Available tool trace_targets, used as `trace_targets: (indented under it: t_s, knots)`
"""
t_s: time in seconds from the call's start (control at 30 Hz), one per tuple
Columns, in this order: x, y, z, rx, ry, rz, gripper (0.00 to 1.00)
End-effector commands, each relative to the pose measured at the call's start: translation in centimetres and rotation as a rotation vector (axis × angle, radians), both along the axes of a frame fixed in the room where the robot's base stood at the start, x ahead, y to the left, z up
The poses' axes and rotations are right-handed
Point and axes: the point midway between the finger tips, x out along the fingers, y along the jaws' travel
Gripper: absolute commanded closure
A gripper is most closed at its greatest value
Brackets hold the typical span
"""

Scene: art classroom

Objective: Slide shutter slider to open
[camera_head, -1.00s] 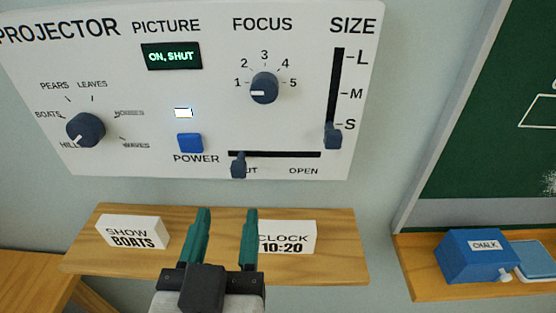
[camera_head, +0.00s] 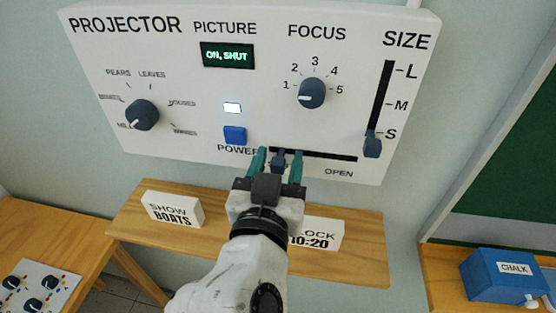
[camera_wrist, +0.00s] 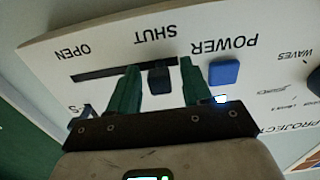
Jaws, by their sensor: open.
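The shutter slider (camera_head: 279,158) is a dark knob at the left, SHUT end of a horizontal black slot (camera_head: 325,155) on the white projector panel (camera_head: 180,75). The display (camera_head: 228,55) reads "ON, SHUT". My gripper (camera_head: 277,160) is open, with one teal finger on each side of the slider. In the wrist view the slider (camera_wrist: 159,80) shows between the two fingers of my gripper (camera_wrist: 157,85), with gaps visible beside it. The head view partly hides the SHUT label behind my gripper.
The blue power button (camera_head: 235,135) is just left of my gripper. The size slider (camera_head: 372,145) and focus knob (camera_head: 312,93) are to the right. Below, a wooden shelf (camera_head: 355,225) holds a SHOW BOATS block (camera_head: 174,209) and a partly hidden clock block (camera_head: 322,234). The slot's right side is clear.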

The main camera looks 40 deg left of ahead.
Motion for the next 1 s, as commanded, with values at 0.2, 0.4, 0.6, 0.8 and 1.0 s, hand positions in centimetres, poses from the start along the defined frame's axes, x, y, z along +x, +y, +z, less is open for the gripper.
trace_targets:
  t_s: [0.2, 0.4, 0.6, 0.8, 1.0]
  knots:
    - [-0.02, -0.01, -0.02, 0.0, 0.0, 0.0, 0.58]
    - [-0.03, -0.01, -0.02, 0.0, 0.0, 0.0, 0.77]
    - [-0.04, 0.0, -0.02, 0.0, 0.0, 0.0, 0.96]
    - [-0.05, -0.01, -0.03, 0.0, 0.0, 0.0, 1.0]
    - [-0.06, 0.01, -0.04, 0.0, 0.0, 0.0, 1.0]
